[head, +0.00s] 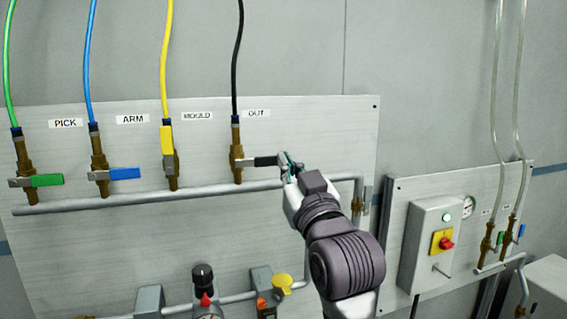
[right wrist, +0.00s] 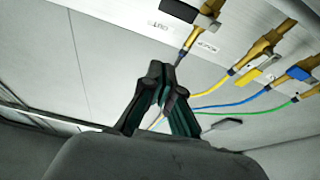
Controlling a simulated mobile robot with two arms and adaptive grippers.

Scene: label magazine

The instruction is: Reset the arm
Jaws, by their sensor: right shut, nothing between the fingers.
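The blue-handled valve (head: 98,160) under the ARM label (head: 133,119) has its blue lever (head: 125,173) lying horizontal, pointing right. My right gripper (head: 287,162) is shut and empty, at the right end of the horizontal black lever (head: 265,161) of the OUT valve. I cannot tell whether it touches that lever. In the right wrist view, the closed fingers (right wrist: 163,80) sit below the black lever (right wrist: 180,9). My left gripper is not in view.
The green lever (head: 47,180) of the PICK valve is horizontal; the yellow lever (head: 166,139) of the MOULD valve stands upright. A grey pipe (head: 140,197) runs below the valves. A control box (head: 425,245) with a red knob is at the right; regulators (head: 203,278) sit below.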

